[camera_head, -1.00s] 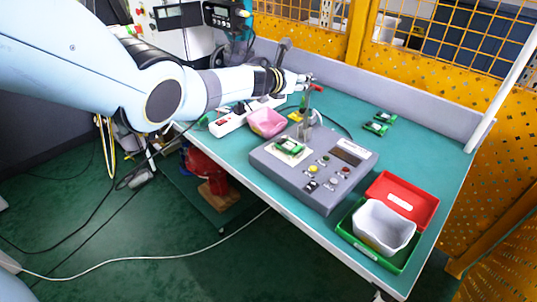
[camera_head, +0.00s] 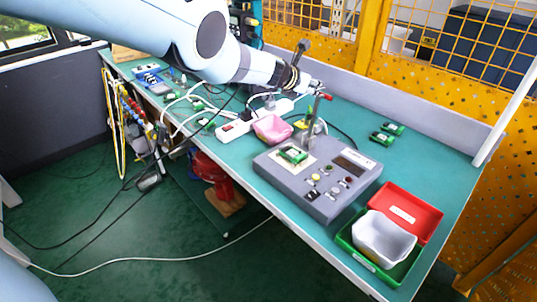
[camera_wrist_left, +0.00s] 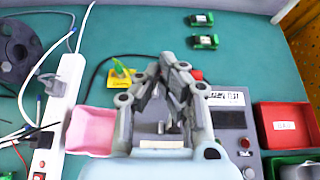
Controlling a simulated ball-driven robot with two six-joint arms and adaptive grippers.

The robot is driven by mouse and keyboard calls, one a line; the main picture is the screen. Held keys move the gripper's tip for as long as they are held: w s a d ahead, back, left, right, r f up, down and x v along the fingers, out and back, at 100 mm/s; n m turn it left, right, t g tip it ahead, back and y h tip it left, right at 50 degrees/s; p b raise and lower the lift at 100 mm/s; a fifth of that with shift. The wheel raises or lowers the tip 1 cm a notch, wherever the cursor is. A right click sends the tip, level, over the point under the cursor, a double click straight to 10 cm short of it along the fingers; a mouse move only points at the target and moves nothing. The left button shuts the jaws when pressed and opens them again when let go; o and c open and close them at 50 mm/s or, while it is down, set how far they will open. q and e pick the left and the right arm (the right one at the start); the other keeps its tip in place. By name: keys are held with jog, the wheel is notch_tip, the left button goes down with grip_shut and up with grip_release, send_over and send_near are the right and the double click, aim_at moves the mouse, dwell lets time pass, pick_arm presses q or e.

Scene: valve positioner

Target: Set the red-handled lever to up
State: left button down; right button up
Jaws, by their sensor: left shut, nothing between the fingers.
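The red-handled lever stands at the back of a grey control box (camera_head: 275,172). Its red handle (camera_head: 327,97) tops a grey upright stem in the head view. In the wrist view the red handle (camera_wrist_left: 196,75) shows just right of my fingertips, mostly hidden by a finger. My left gripper (camera_head: 312,87) is shut and empty, close beside the handle at its upper left. In the wrist view the shut left gripper (camera_wrist_left: 172,62) covers much of the box and the lever's base. I cannot tell whether it touches the handle. My right gripper is not in view.
A pink bin (camera_head: 272,129) and a white power strip (camera_head: 235,130) lie left of the box. A green tray with a white bin (camera_head: 385,240) and a red bin (camera_head: 405,212) stand at the right. Green boards (camera_head: 383,138) lie behind. A grey wall edges the table's back.

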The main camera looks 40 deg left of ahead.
pick_arm(q)
jog(key=shift+s+d+f, duration=0.1)
jog(key=shift+d+f, duration=0.1)
jog(key=shift+d, duration=0.1)
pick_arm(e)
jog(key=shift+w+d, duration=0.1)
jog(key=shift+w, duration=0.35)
pick_arm(q)
jog(key=shift+s, duration=0.1)
